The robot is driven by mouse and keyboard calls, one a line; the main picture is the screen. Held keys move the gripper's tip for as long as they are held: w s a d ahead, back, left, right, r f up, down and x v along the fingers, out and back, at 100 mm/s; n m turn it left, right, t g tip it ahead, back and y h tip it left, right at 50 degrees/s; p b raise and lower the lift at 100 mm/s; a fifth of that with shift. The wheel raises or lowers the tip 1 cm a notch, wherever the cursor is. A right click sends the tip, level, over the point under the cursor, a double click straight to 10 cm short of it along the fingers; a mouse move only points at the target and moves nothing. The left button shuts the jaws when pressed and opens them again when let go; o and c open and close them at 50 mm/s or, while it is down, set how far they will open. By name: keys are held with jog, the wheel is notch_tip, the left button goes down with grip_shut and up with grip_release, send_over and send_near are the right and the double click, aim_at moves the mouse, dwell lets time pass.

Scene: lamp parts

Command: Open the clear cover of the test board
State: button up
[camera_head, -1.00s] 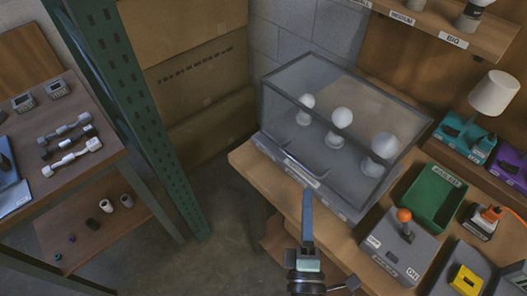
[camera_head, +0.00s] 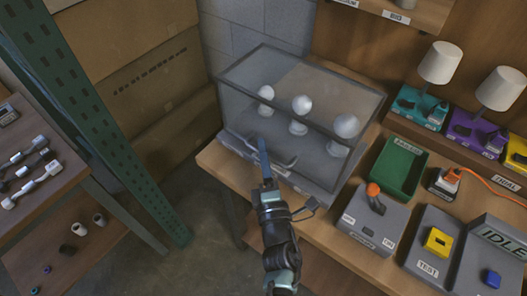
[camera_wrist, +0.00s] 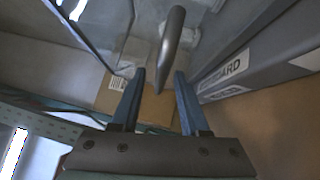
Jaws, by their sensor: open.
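The test board's clear cover (camera_head: 345,92) is a dark-framed transparent box, closed over three white bulbs (camera_head: 301,104) on the bench. A grey bar handle (camera_head: 284,163) shows along its lower front, partly hidden by my gripper. My gripper (camera_head: 262,140) is in front of the cover, with its blue fingers pointing at the handle's left part. In the wrist view my gripper (camera_wrist: 160,72) is open, and the grey handle (camera_wrist: 173,40) reaches between the two fingers in the picture. I cannot tell whether they touch it.
To the right are a green tray (camera_head: 397,168), a switch box (camera_head: 372,222) with an orange-topped lever, and a tester with a yellow block (camera_head: 438,241). Lamps (camera_head: 438,65) stand behind. A green rack post (camera_head: 95,130) and a side table (camera_head: 40,185) are on the left.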

jog(key=shift+w, duration=0.25)
grip_shut()
dwell(1.4)
